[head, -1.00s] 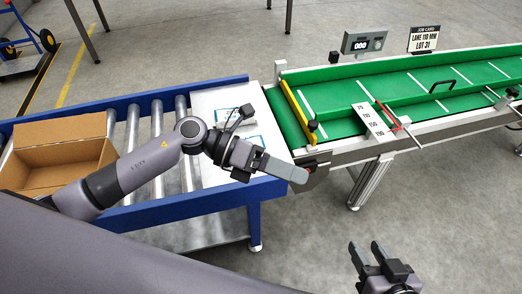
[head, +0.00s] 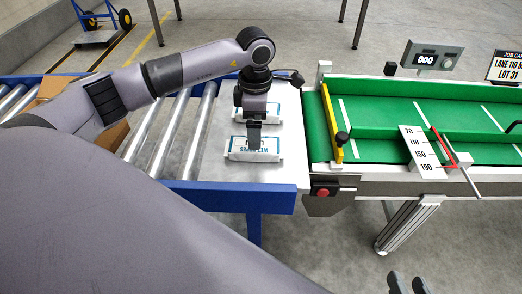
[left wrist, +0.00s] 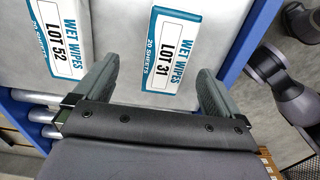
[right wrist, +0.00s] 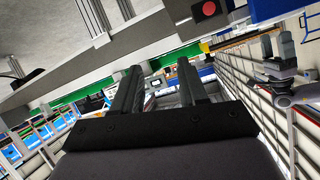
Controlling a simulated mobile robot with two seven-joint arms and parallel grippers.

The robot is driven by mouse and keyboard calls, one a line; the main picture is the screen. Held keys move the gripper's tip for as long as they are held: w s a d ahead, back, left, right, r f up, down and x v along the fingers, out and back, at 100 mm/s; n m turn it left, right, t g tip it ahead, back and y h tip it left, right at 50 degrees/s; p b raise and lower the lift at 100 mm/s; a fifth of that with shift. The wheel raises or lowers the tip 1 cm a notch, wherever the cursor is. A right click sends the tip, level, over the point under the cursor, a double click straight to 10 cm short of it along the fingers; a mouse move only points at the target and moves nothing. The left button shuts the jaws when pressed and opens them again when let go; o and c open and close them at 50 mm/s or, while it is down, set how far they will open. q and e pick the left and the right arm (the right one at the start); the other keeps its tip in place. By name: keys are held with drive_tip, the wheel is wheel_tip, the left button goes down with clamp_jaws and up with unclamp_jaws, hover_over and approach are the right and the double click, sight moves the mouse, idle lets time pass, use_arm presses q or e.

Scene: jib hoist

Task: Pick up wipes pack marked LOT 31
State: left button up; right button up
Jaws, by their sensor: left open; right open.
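The wipes pack marked LOT 31 (left wrist: 172,50) is white with teal edges and lies flat on a pale plate. In the head view this appears to be the nearer pack (head: 273,149), partly hidden by my left gripper (head: 252,160). In the left wrist view my left gripper (left wrist: 158,78) is open and points down, its fingers on either side of the pack's near end. My right gripper (head: 408,285) is open and empty at the bottom edge.
The plate (head: 221,150) joins a blue-framed roller conveyor (head: 180,112) on the left, where a cardboard box (head: 110,137) stands. A green belt conveyor (head: 374,112) with a yellow bar (head: 331,122) is on the right. A red button (head: 322,192) sits at its near corner.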

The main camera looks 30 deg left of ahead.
use_arm(q)
drive_tip(key=f, duration=0.2)
drive_tip(key=f+b, duration=0.1)
drive_tip(key=f, duration=0.1)
drive_tip(key=s+f+b, duration=0.1)
drive_tip(key=f, duration=0.1)
drive_tip(key=shift+f, duration=0.1)
drive_tip(key=shift+d, duration=0.1)
drive_tip(key=c, duration=1.1)
use_arm(e)
drive_tip(key=shift+w+a+f+y, duration=0.1)
drive_tip(key=shift+a+y, duration=0.2)
drive_tip(key=shift+a, duration=0.2)
drive_tip(key=shift+w+a+f+y, duration=0.1)
drive_tip(key=shift+a+y, duration=0.2)
drive_tip(key=shift+a, duration=0.15)
